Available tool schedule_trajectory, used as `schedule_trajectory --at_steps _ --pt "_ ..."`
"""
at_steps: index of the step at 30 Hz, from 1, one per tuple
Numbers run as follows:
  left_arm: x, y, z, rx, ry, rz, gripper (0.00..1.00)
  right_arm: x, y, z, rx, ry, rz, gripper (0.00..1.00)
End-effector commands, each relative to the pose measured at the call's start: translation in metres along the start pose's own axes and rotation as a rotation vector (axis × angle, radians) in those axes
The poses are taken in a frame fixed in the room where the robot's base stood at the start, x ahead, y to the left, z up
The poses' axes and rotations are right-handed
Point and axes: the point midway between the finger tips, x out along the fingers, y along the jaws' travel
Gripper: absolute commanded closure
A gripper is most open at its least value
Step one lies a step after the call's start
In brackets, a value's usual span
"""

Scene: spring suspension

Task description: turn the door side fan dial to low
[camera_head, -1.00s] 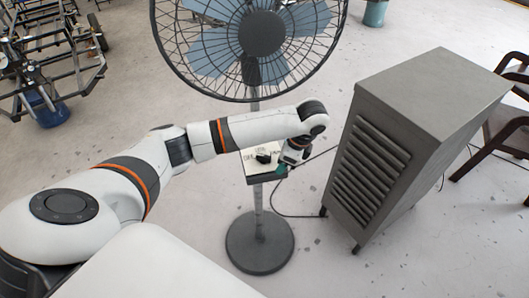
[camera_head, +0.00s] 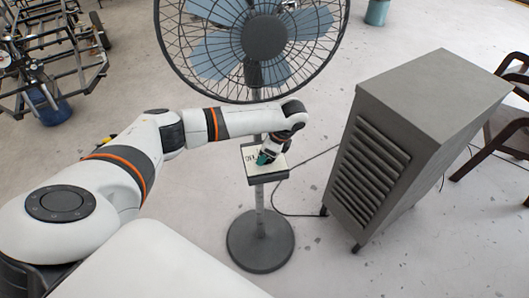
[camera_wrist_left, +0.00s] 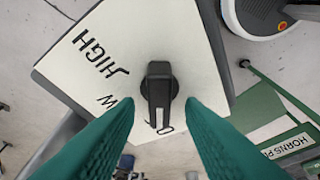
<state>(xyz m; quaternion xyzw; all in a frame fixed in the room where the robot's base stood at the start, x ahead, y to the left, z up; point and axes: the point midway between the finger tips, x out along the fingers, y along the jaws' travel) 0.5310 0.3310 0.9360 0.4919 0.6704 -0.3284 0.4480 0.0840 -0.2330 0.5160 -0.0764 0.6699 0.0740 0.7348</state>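The pedestal fan (camera_head: 265,38) stands upright in the head view, with a pale control panel (camera_head: 281,163) on its pole. In the left wrist view the panel (camera_wrist_left: 185,35) carries a black dial (camera_wrist_left: 159,82), its bar running up and down the picture with a pale mark near the lower end. "HIGH" reads at the left; a "W" and an "O" show partly beside and below the dial. My left gripper (camera_wrist_left: 160,103) is open, its green fingers on either side of the dial's lower part with gaps. It also shows over the panel in the head view (camera_head: 264,158). My right gripper is out of view.
A grey louvred cabinet (camera_head: 425,90) stands right of the fan, with a brown chair (camera_head: 500,140) beyond it. A cable lies on the floor between fan and cabinet. A metal frame (camera_head: 50,60) is at the far left.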

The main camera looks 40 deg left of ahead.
Motion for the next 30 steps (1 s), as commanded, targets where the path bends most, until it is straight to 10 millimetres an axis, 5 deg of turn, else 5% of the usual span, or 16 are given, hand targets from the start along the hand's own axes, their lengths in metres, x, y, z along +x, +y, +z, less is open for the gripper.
schedule_trajectory --at_steps 5,12,30 --pt "0.000 0.000 0.000 0.000 0.001 0.000 0.65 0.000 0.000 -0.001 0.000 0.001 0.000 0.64" --pt "0.000 0.000 0.000 0.000 0.001 0.000 1.00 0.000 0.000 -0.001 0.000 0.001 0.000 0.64" --pt "-0.004 0.000 -0.002 0.179 0.001 0.072 1.00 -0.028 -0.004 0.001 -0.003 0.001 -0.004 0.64"
